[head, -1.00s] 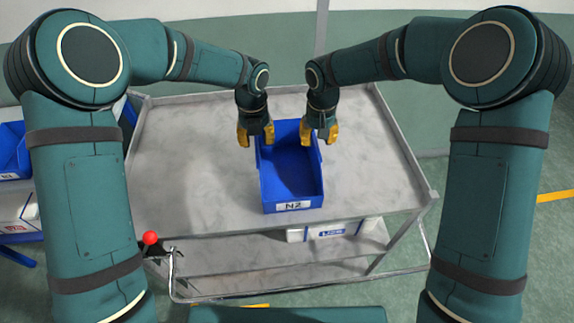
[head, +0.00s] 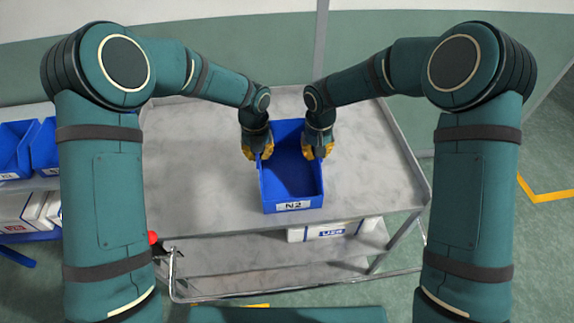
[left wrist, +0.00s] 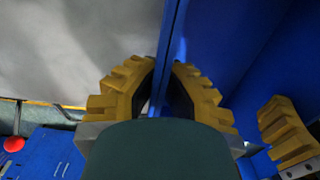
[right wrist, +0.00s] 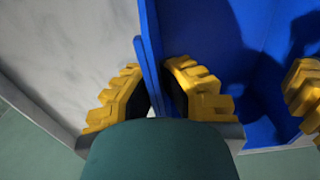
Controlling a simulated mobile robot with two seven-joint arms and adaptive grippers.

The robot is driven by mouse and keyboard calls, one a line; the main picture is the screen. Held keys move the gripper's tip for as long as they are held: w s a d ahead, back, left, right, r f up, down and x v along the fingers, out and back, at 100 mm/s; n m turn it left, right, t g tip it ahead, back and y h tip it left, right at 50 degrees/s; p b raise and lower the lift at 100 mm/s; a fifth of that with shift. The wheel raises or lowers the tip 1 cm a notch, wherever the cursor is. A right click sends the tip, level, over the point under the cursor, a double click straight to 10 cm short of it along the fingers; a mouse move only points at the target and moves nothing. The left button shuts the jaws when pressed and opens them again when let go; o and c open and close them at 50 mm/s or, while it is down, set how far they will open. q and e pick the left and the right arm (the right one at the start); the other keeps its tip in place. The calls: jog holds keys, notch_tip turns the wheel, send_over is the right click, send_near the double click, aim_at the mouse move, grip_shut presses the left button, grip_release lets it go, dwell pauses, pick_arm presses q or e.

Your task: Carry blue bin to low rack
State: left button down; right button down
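The blue bin (head: 290,170), labelled N2 on its front, stands upright on the top of a grey metal cart (head: 200,175). My left gripper (head: 257,152) is at the bin's left wall. In the left wrist view its yellow fingers (left wrist: 162,85) straddle that wall, one inside and one outside, with the tips against it. My right gripper (head: 317,150) is at the right wall. In the right wrist view its fingers (right wrist: 152,82) are closed around that wall in the same way.
The cart's lower shelf holds a white box (head: 331,231). At the left, a shelf unit holds blue bins (head: 14,150) above white boxes (head: 18,211). A red knob (head: 153,238) is at the cart's front left. The cart top is clear on both sides of the bin.

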pick_arm(q)
jog(key=shift+r, duration=0.1)
pick_arm(e)
jog(key=shift+r, duration=0.1)
dwell(0.4)
